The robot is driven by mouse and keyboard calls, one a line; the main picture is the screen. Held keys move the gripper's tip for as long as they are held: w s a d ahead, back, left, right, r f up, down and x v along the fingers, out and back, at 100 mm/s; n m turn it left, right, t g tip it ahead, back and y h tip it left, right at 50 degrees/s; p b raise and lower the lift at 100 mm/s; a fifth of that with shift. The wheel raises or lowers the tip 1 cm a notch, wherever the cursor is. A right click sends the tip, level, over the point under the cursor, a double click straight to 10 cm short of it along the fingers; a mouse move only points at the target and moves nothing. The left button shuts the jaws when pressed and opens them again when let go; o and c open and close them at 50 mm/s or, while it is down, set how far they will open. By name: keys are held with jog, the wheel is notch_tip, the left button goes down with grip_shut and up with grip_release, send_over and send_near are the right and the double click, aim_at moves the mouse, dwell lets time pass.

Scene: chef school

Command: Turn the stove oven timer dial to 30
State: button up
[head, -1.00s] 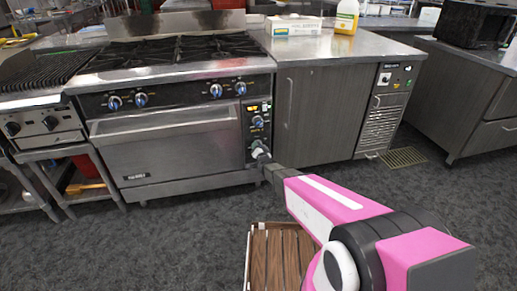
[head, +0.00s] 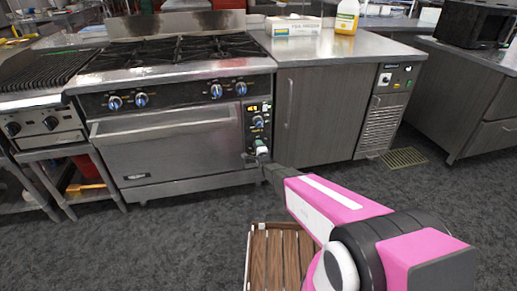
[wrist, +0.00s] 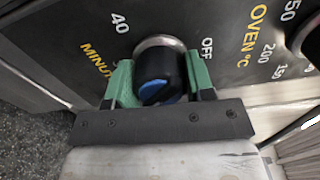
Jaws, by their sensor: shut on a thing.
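The timer dial (wrist: 166,66) is a black knob with a blue insert in the wrist view, set in a metal ring on the black panel. "40" is printed at its upper left, "MINUTES" at its left and "OFF" at its right. The blue insert is tilted and faces the lower part of the knob. My gripper (wrist: 158,82) has its green fingers on both sides of the knob, shut on it. In the head view my gripper (head: 262,151) is at the bottom of the control panel at the stove's right and hides most of the dial.
The oven temperature dial (head: 257,121) is just above my gripper; its edge shows at the wrist view's upper right. The oven door handle (head: 165,129) runs to the left. A grey cabinet (head: 325,115) stands at the right. A wooden slatted thing (head: 280,262) is on the floor below my arm.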

jog(key=m, duration=0.4)
jog(key=shift+m, duration=2)
jog(key=shift+s, duration=0.1)
jog(key=o, duration=0.9)
jog(key=v, duration=1)
jog(key=shift+s+d+r, duration=0.1)
jog(key=shift+s+d, duration=0.05)
jog(key=shift+s, duration=0.2)
